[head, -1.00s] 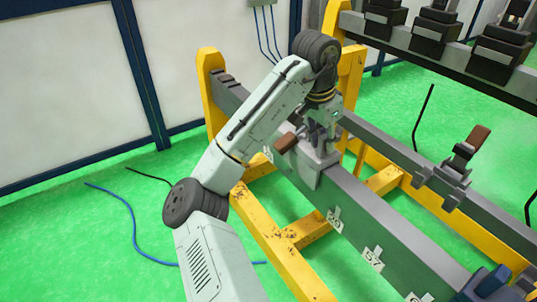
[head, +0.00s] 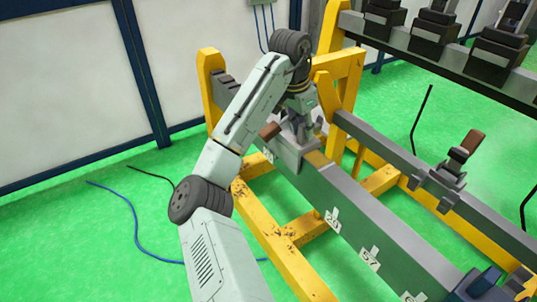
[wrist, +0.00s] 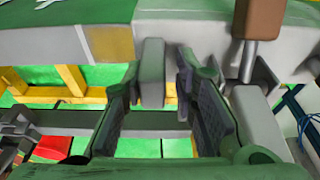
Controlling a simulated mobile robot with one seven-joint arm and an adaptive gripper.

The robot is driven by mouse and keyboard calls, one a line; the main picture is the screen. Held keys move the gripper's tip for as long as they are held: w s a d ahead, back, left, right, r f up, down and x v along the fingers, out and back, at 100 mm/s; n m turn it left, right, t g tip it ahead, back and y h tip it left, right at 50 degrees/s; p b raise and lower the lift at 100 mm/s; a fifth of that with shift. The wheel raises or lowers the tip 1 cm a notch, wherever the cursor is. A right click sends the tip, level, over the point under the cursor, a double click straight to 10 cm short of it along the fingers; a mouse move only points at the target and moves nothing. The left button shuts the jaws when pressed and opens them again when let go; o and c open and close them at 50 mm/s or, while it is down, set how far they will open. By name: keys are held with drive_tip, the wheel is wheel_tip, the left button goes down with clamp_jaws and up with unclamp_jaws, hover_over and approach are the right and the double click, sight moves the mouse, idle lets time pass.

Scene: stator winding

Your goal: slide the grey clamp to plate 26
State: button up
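The grey clamp (head: 294,152), with a brown handle (head: 269,131), sits on the left part of the long grey-green beam. My gripper (head: 308,133) is at the top of the clamp. In the wrist view my gripper (wrist: 160,85) is open, with its fingers on either side of an upright grey tab (wrist: 151,72). The left fingertip is close to the tab or touching it; a gap shows on the right. The brown handle (wrist: 262,18) is to the right there. Number plates hang along the beam: one just below the clamp (head: 268,153), too small to read, and one further right (head: 333,220), its number unclear.
The beam (head: 345,200) rests on a yellow frame (head: 262,215). Another plate (head: 370,258) reads 57. A blue clamp (head: 482,284) is on the beam at lower right. A second clamp (head: 447,176) is on the rear beam. A yellow patch (head: 318,158) shows on the beam beside the grey clamp.

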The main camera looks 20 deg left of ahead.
sight(289, 130)
drive_tip(key=shift+w+a, duration=0.7)
drive_tip(key=shift+a, duration=0.35)
drive_tip(key=shift+w+a, duration=0.7)
drive_tip(key=shift+a, duration=0.35)
drive_tip(key=shift+w+a, duration=0.25)
drive_tip(key=shift+a, duration=0.15)
drive_tip(key=shift+s+d, duration=0.15)
drive_tip(key=shift+d, duration=0.1)
drive_tip(key=shift+o, duration=0.4)
drive_tip(key=shift+o, duration=1)
drive_tip(key=shift+r, duration=0.1)
wheel_tip(289, 130, up, 10)
